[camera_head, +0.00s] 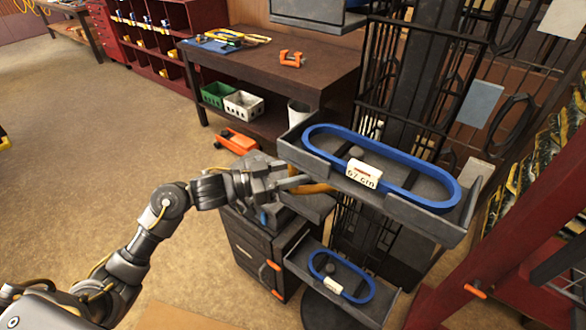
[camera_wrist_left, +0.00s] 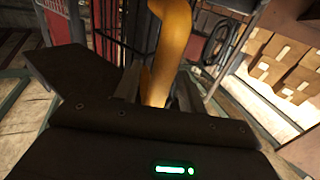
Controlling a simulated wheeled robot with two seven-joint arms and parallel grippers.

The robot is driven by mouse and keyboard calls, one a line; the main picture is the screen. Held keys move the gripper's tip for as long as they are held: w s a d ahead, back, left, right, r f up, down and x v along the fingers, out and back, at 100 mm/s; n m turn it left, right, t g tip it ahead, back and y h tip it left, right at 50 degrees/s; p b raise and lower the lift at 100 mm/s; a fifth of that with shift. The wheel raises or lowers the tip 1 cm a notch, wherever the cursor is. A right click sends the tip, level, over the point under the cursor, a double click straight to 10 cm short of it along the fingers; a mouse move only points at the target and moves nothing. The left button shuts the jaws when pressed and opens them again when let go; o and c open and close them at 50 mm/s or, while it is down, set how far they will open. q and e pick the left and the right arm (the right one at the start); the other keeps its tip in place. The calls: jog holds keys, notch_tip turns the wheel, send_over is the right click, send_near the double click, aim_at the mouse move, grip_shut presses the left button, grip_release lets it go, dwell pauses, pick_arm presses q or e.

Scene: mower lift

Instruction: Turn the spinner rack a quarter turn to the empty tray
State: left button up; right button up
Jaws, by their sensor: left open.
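The spinner rack (camera_head: 395,100) stands right of centre, a dark wire frame around a column. Its upper grey tray (camera_head: 292,153) holds a blue oval belt (camera_head: 440,196) with a white "67 cm" tag. A lower tray (camera_head: 378,312) holds a smaller blue oval belt (camera_head: 372,290). My left gripper (camera_head: 284,184) is at the left side of the rack, just below the upper tray's edge. It is open around a yellow-orange bar (camera_head: 312,188), which also stands between its fingers in the left wrist view (camera_wrist_left: 168,55). Contact cannot be told. No empty tray is clearly visible. My right gripper is out of view.
A dark workbench (camera_head: 290,65) with tools and an orange clamp (camera_head: 291,58) stands behind. A dark cabinet (camera_head: 252,250) stands below my left gripper. A red frame (camera_head: 470,262) is close at right. Open floor (camera_head: 90,130) lies at left.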

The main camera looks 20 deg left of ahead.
pick_arm(q)
grip_shut()
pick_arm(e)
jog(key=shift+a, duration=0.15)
pick_arm(q)
jog(key=shift+s+d, duration=0.1)
jog(key=shift+d, duration=0.05)
